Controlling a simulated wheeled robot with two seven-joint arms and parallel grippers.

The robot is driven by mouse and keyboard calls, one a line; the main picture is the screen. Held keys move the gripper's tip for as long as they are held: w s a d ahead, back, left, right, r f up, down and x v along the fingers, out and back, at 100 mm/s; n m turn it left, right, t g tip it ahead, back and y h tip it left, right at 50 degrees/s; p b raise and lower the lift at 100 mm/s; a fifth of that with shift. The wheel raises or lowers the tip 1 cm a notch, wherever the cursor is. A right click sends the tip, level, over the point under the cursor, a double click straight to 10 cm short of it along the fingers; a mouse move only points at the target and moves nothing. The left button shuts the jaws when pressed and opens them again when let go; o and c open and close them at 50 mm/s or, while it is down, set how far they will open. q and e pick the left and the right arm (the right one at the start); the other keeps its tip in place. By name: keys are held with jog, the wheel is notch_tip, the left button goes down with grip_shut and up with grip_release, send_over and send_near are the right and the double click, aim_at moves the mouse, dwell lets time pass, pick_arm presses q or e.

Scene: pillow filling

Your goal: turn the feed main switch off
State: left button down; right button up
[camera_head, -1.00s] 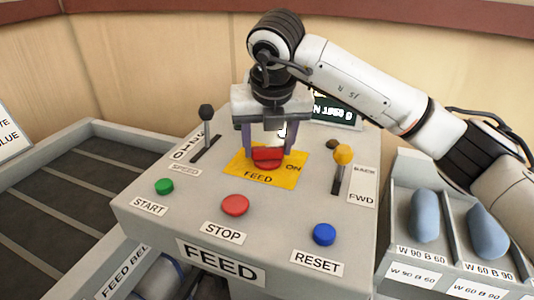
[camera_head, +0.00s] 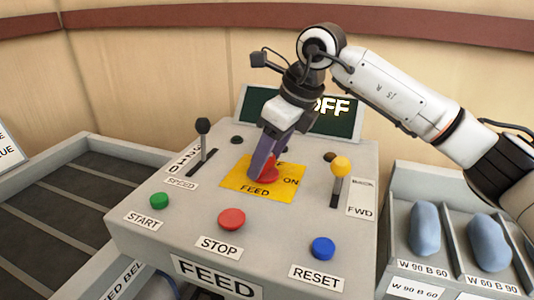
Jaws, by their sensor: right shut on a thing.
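The feed main switch is a red rotary knob (camera_head: 269,175) on a yellow plate (camera_head: 240,181) marked FEED and ON, in the middle of the grey FEED console (camera_head: 160,232). My right gripper (camera_head: 262,168) comes down from above and is shut on the knob, its fingers turned so they show nearly edge-on. The gripper hides part of the knob and plate. The dark display (camera_head: 343,125) behind shows large letters, of which "FF" is clearly readable. My left gripper is not in view.
Green START (camera_head: 159,201), red STOP (camera_head: 231,219) and blue RESET (camera_head: 323,248) buttons stand in front of the knob. A black-knobbed speed lever (camera_head: 203,127) is left, a yellow-knobbed lever (camera_head: 340,166) right. Bins with blue pillows (camera_head: 425,229) stand at the right.

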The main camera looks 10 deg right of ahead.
jog(key=shift+r+n+g+y+p, duration=0.1)
jog(key=shift+n+g+y+p, duration=0.25)
jog(key=shift+n, duration=0.75)
jog(key=o, duration=1)
jog(key=shift+d, duration=0.1)
jog(key=shift+o, duration=0.2)
jog(key=v, duration=1)
jog(key=shift+r, duration=0.1)
